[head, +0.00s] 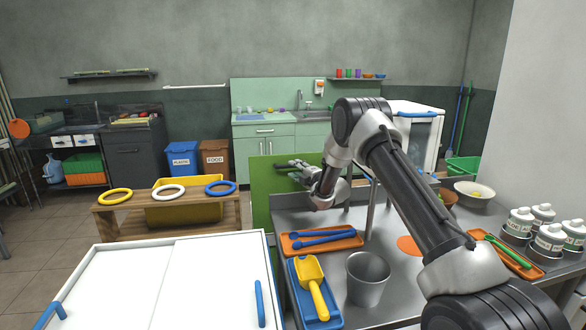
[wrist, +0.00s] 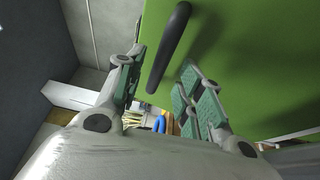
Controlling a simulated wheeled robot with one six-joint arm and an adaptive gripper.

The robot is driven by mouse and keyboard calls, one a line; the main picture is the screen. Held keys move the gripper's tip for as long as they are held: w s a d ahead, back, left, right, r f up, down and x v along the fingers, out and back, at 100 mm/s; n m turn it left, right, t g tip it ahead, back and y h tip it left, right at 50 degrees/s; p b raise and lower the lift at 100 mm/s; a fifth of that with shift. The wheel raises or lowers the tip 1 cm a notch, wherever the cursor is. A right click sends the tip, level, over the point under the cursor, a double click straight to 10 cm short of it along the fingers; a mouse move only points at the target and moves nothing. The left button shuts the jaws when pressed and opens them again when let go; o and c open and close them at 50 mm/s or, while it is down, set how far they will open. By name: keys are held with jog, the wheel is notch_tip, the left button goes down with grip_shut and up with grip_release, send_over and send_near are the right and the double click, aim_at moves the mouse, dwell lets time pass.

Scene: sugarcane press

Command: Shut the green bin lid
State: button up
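The green lid (head: 262,192) stands upright at the left end of the steel counter, and its bin body cannot be made out. In the wrist view the green lid (wrist: 250,60) fills the upper right, with a dark bar handle (wrist: 170,45) on its face. My gripper (head: 288,166) is at the top part of the lid. In the wrist view my gripper (wrist: 163,64) is open, with one finger on each side of the handle's lower part. The handle appears between the fingertips, and I cannot tell whether they touch it.
The steel counter holds an orange tray (head: 345,243) with blue tools, a blue tray (head: 297,290) with a yellow scoop, and a metal bucket (head: 367,282). White bottles (head: 520,222) stand at the right. A white sliding-door cabinet (head: 180,265) and wooden bench (head: 105,217) lie left.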

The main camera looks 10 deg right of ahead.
jog(key=shift+x, duration=1.5)
grip_shut()
